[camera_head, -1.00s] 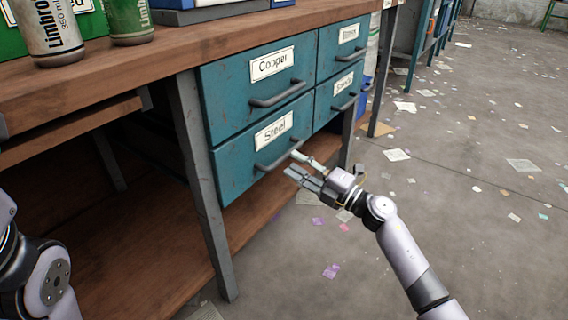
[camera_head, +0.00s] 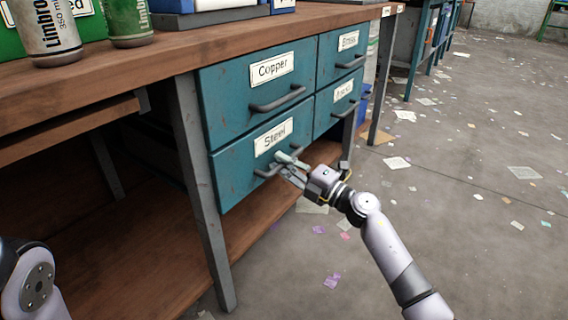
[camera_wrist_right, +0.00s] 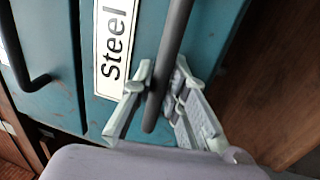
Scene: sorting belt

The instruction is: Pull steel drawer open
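The steel drawer (camera_head: 235,172) is the lower left drawer of a blue-green unit under the bench, with a white "Steel" label (camera_head: 273,137). Its front looks flush with the drawers around it. In the right wrist view its dark bar handle (camera_wrist_right: 178,35) runs down between the fingers, beside the label (camera_wrist_right: 117,45). My right gripper (camera_head: 284,164) is at this handle, one finger on each side. In the right wrist view the right gripper's (camera_wrist_right: 164,75) fingertips lean in close to the bar and look shut on it. My left gripper is not in view; only my left arm shows.
The copper drawer (camera_head: 225,95) is directly above, with its own handle (camera_head: 278,99). Two more drawers stand to the right. A bench leg (camera_head: 200,190) stands left of the unit, above a wooden lower shelf (camera_head: 150,275). The floor (camera_head: 450,230) at right is open, with scattered paper.

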